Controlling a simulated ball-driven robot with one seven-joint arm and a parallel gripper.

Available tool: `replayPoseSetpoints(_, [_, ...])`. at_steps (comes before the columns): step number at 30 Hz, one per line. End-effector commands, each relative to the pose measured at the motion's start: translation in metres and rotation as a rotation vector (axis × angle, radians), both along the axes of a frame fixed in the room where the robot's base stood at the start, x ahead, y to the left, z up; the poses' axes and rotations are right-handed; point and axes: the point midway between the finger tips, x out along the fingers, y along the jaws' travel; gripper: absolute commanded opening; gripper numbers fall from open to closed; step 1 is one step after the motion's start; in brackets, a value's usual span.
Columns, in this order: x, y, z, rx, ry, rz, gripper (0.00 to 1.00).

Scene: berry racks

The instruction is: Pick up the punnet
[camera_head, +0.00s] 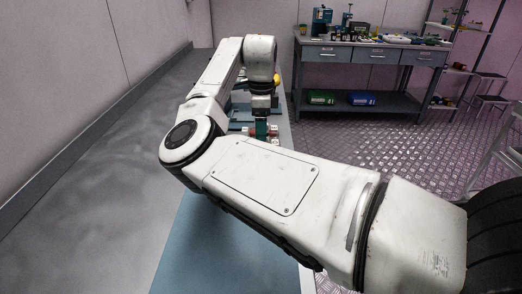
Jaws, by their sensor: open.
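I cannot make out a punnet for certain; my arm covers much of the pale blue work surface (205,255). My gripper (262,127) is small at the far end of my arm, pointing down over the far part of this surface. It is open, but its fingertips are hard to separate from the small green, red and pale items around them. I cannot tell whether it touches any of them. Something yellow shows just behind the wrist, partly hidden.
A grey bench with drawers (370,56) stands at the back, with tools on top and a green bin (321,97) and a blue bin (361,98) on its lower shelf. A wall runs along the left. Open metal floor (375,148) lies right of the work surface.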

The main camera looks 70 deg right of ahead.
Motion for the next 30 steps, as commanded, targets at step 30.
replayPoseSetpoints(30, [-0.007, 0.002, -0.065, -0.001, 0.0, 0.002, 0.62])
